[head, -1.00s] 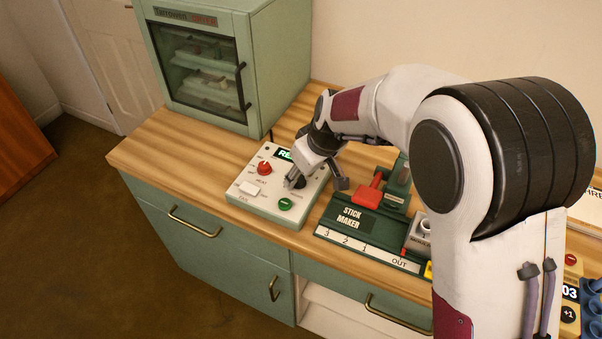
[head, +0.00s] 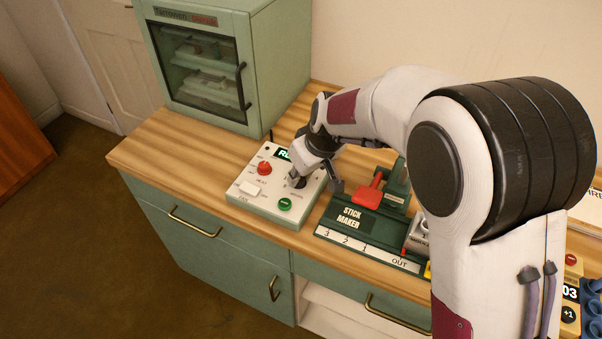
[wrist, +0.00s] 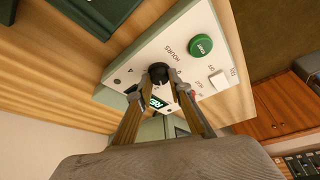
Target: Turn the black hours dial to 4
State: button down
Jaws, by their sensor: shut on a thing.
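The black hours dial (wrist: 158,71) sits on a white control panel (wrist: 205,30), beside the word HOURS. In the wrist view my gripper (wrist: 158,88) reaches to the dial with its fingertips at the dial's sides, shut on it. In the head view my gripper (head: 297,178) comes down on the panel from above and largely hides the dial. The dial's pointer and the number it faces are too small to read. The green display (head: 284,154) is partly hidden by my gripper.
On the panel are a red knob (head: 264,168), a white switch (head: 250,189) and a green button (head: 285,204). The stick maker (head: 352,217) with its red lever stands close on the right. A green cabinet (head: 248,60) stands behind. Bare wood lies left of the panel.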

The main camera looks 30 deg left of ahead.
jog(key=shift+m, duration=0.3)
jog(key=shift+s+a+m+t+h, duration=0.1)
jog(key=shift+m+t+h, duration=0.2)
jog(key=shift+m, duration=0.6)
jog(key=shift+s+m+t+h, duration=0.1)
jog(key=shift+m+t+h, duration=0.2)
jog(key=shift+m, duration=0.6)
jog(key=shift+a+m+t+h, duration=0.15)
jog(key=shift+m+t+h, duration=0.35)
jog(key=shift+m, duration=1.6)
jog(key=shift+a+m+h, duration=0.15)
jog(key=shift+m+h, duration=0.85)
jog(key=shift+m, duration=1.3)
jog(key=shift+m+h, duration=0.5)
jog(key=shift+m, duration=0.9)
jog(key=shift+a, duration=0.1)
jog(key=c, duration=1.8)
grip_release()
jog(key=shift+c, duration=0.2)
